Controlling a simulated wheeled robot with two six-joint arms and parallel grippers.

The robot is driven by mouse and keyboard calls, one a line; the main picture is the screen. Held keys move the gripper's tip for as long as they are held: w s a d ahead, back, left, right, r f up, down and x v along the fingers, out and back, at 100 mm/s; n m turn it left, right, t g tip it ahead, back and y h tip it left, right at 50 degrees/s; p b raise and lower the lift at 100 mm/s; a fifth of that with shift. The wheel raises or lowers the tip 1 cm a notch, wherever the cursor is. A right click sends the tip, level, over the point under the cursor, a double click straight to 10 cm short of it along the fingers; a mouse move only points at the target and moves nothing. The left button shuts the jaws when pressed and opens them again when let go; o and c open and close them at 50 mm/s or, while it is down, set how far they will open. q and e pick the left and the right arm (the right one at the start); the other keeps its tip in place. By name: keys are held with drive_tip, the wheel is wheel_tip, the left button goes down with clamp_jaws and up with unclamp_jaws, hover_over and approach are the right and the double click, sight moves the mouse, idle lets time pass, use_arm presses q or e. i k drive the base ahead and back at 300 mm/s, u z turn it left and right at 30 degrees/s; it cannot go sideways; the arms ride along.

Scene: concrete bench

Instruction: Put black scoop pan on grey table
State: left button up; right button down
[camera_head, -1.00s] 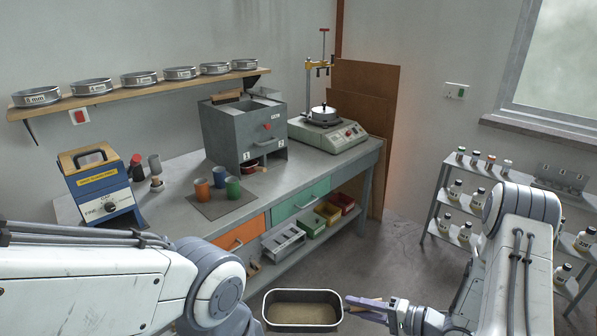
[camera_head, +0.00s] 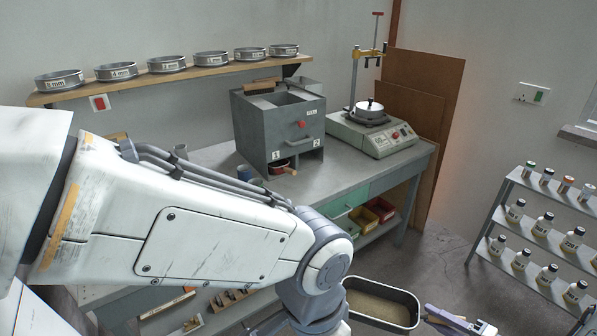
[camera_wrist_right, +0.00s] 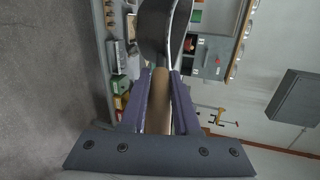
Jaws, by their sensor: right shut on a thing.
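The black scoop pan (camera_head: 390,289) is at the lower right of centre in the head view, with sandy material inside. My right gripper (camera_head: 432,314) is at its right side. In the right wrist view, my right gripper (camera_wrist_right: 161,78) is shut on the pan's tan handle (camera_wrist_right: 160,102), and the dark pan body (camera_wrist_right: 165,28) extends beyond the fingers. The pan is held in front of the grey table (camera_head: 328,166), clear of its top. My left arm crosses the head view and hides the table's left part; its gripper is out of frame.
A grey box unit (camera_head: 277,130) and a hotplate-like device (camera_head: 372,134) with a stand occupy the back of the table. Sieves line a wall shelf (camera_head: 215,72). A bottle rack (camera_head: 540,232) stands at right. Bare tabletop shows before the box unit.

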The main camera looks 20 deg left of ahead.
sight(345, 163)
drive_tip(key=u, duration=0.35)
drive_tip(key=i, duration=0.65)
drive_tip(key=u, duration=0.55)
